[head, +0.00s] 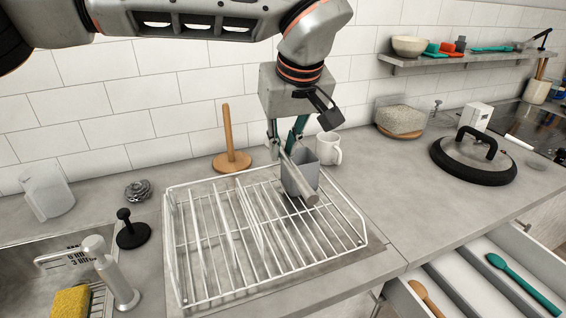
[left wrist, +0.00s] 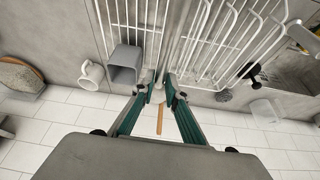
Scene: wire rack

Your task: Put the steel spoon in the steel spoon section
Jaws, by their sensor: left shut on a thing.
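My left gripper (head: 286,150) is above the back right part of the wire rack, pointing down, and is shut on the steel spoon (head: 300,180). The spoon's thick grey handle tilts down to the right, in front of the grey cup (head: 312,172); its other end is not clear. In the left wrist view the fingertips (left wrist: 161,88) are close together beside the grey cup (left wrist: 124,65). An open drawer (head: 470,285) at the bottom right has long sections; I cannot tell which is for the steel spoon. My right gripper is not in view.
The wire rack (head: 252,228) stands on the counter. A white mug (head: 328,148) and a wooden upright holder (head: 229,140) stand behind it. A wooden spoon (head: 424,297) and a teal spoon (head: 520,282) lie in the drawer. A lidded pan (head: 474,157) stands at the right.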

